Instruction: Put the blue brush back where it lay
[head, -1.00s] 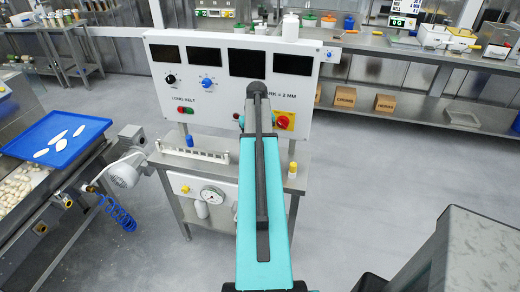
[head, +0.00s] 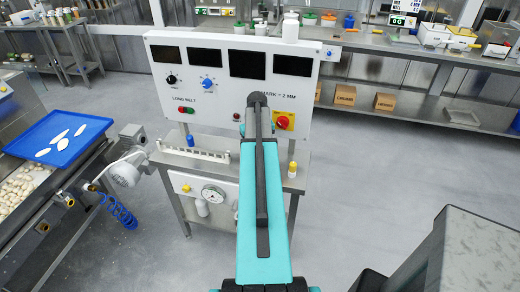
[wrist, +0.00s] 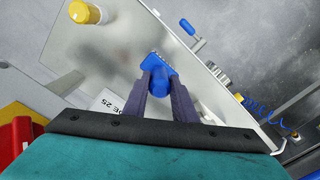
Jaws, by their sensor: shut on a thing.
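The blue brush (wrist: 159,67) is between the two dark fingers of my gripper (wrist: 157,82) in the wrist view. The gripper is shut on it, and the fingers cover part of it. The brush is over the steel table top (wrist: 120,38); I cannot tell whether it touches the surface. In the head view my arm hides both the gripper and the brush. The steel table (head: 225,171) stands below the control panel there.
A yellow-capped bottle (head: 292,169) stands at the table's right and shows in the wrist view (wrist: 84,12). A white rack (head: 196,154) and a blue-topped item (head: 190,141) are at its left. The control panel (head: 222,102) rises behind. A blue tray (head: 62,137) lies further left.

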